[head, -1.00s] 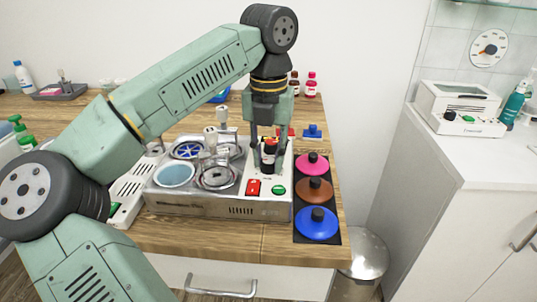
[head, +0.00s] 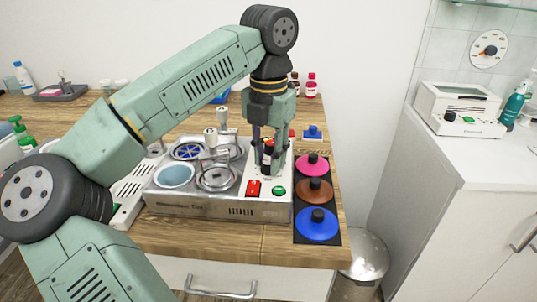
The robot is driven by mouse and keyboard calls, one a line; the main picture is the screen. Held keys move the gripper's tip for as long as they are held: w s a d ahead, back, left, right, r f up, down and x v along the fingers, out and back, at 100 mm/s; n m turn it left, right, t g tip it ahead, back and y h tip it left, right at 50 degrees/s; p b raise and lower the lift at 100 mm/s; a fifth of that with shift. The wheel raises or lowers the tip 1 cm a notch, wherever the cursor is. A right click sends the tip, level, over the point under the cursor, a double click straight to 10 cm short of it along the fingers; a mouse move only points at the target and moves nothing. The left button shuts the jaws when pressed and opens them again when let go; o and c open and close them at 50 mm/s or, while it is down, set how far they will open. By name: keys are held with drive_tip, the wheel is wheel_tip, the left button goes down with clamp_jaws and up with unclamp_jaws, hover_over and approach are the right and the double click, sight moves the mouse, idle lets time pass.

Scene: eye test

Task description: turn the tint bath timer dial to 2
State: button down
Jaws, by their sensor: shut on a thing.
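The tint bath (head: 215,209) is a metal unit on the wooden counter, with several round wells and a pale panel at its right end. Its timer dial (head: 268,157) is a dark knob with a red mark, at the back of that panel. My gripper (head: 268,165) points straight down and is shut on the dial, one finger on each side. The fingers hide part of the dial and its scale, so I cannot read the number. A red switch (head: 253,188) and a green button (head: 278,191) sit in front of the dial.
Pink (head: 311,164), brown (head: 314,190) and blue (head: 317,224) lids lie on a dark mat right of the bath. Lifting handles (head: 211,137) stand up from the wells just left of my gripper. Small bottles (head: 311,85) stand behind.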

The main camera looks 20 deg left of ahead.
sight(269, 161)
drive_tip(key=c, duration=1.3)
unclamp_jaws()
wheel_tip(269, 161, up, 8)
drive_tip(key=shift+f, duration=0.2)
drive_tip(key=shift+d, duration=0.1)
